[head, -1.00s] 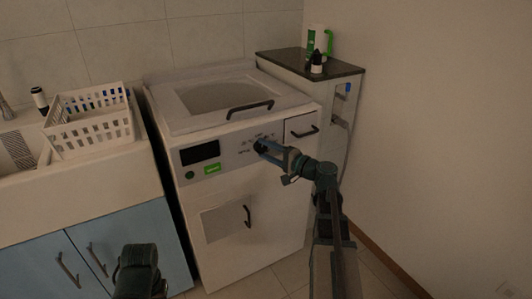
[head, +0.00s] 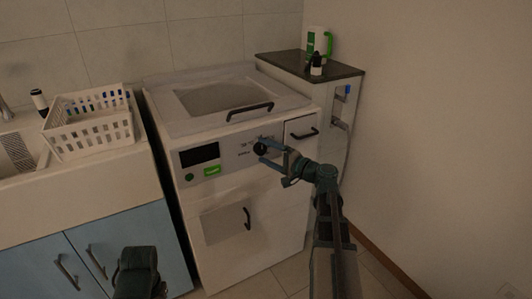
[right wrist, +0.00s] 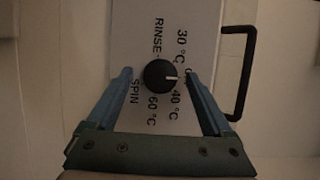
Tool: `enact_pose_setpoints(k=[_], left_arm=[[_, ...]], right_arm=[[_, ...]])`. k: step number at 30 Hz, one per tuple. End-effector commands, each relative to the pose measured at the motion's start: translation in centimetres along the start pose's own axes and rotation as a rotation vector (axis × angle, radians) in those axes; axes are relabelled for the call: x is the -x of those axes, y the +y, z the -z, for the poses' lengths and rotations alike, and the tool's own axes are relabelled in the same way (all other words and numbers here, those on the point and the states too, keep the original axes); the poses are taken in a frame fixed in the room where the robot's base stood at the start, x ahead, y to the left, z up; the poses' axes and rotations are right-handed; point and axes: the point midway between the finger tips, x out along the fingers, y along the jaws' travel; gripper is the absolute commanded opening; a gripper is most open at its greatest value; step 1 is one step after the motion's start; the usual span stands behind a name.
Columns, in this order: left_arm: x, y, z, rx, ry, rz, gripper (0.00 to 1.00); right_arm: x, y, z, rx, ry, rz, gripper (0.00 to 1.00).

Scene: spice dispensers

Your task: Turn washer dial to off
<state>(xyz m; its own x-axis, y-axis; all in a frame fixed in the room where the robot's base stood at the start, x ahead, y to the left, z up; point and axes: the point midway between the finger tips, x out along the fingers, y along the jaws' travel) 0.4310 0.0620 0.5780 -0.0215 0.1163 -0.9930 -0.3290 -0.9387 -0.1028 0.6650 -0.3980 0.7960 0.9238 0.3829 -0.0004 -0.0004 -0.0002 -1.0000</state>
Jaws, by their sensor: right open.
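The washer dial (head: 260,149) is a round black knob with a white mark, on the white panel of the washer (head: 247,180). In the right wrist view the dial (right wrist: 158,75) lies between my finger tips, its mark pointing right toward a label partly hidden by the right finger. My right gripper (right wrist: 159,74) is open, one blue finger on each side of the dial with gaps between. In the head view my right gripper (head: 265,150) is at the panel. Whether the fingers reach around the knob is unclear. My left gripper's fingers are not visible.
A black drawer handle (right wrist: 241,73) stands out close to the right finger. A black lid handle (head: 250,110) is above the panel. A dark-topped side cabinet (head: 310,62) stands to the right; a white basket (head: 92,137) is on the left counter. Floor in front is free.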

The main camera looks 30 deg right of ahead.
Motion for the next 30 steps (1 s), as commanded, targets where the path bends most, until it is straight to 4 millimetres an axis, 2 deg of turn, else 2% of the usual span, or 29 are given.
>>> enact_pose_setpoints(k=[5,12,18,24,30], left_arm=[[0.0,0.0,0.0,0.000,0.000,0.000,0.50],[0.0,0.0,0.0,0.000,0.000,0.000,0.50],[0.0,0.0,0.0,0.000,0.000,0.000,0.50],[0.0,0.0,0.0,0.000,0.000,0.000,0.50],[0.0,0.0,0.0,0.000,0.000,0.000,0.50]], right_arm=[[2.2,0.0,-0.1,0.000,0.004,0.000,0.85],[7.5,0.0,-0.1,0.000,0.005,0.000,0.85],[11.2,0.0,-0.1,0.000,0.004,0.000,0.85],[13.2,0.0,0.0,0.000,0.002,0.000,0.85],[13.8,0.0,0.0,0.000,0.001,0.000,0.85]])
